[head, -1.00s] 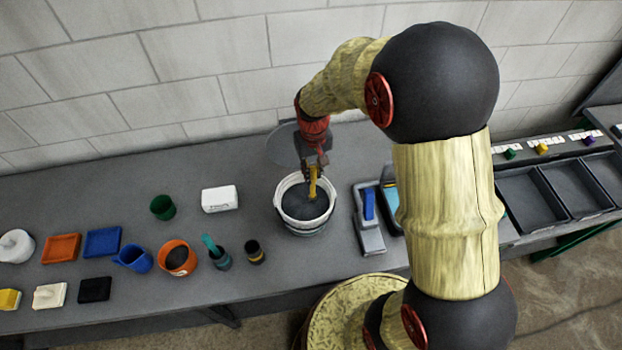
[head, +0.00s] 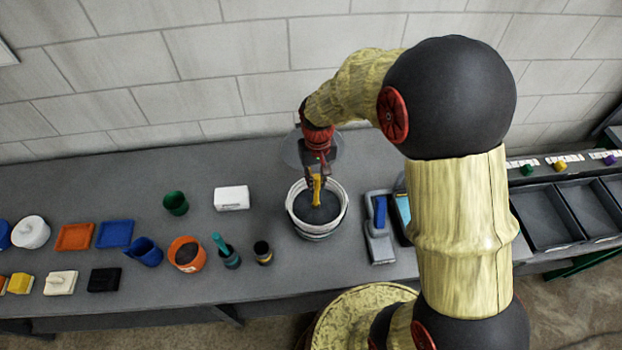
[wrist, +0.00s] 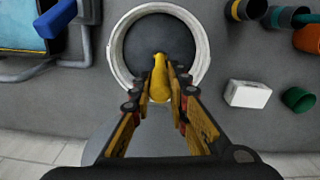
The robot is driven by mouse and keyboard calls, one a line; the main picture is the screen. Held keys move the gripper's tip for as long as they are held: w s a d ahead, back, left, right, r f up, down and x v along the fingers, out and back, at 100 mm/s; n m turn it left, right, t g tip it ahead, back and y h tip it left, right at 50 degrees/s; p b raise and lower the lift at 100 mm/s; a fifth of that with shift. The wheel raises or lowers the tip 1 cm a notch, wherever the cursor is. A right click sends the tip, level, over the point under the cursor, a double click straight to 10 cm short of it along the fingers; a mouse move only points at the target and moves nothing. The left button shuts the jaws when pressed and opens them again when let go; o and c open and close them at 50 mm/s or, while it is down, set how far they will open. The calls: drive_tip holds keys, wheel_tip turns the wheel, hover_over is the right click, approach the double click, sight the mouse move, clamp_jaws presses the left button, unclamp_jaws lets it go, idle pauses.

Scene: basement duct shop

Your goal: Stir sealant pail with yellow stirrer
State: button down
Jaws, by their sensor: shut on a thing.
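The sealant pail (head: 299,222) is a white round pail with dark grey contents, standing on the grey bench near the middle of the head view. Its white rim also shows in the wrist view (wrist: 202,62). The yellow stirrer (head: 317,190) stands in the pail, its lower end hidden in the dark contents. In the wrist view the stirrer (wrist: 159,77) sits between my fingers. My gripper (head: 316,174) is above the pail and shut on the stirrer's upper part. The fingertips show at the pail's near rim in the wrist view (wrist: 160,85).
A blue-handled grey tool (head: 379,232) lies right of the pail. A white box (head: 231,198), green cup (head: 176,203), orange cup (head: 187,254), teal pot with a handle (head: 228,252) and dark jar (head: 263,253) stand to the left. Dark bins (head: 545,216) are far right.

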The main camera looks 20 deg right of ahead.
drive_tip(key=shift+d, duration=0.1)
idle(0.3)
drive_tip(key=shift+r+p, duration=3.15)
drive_tip(key=shift+r, duration=1.85)
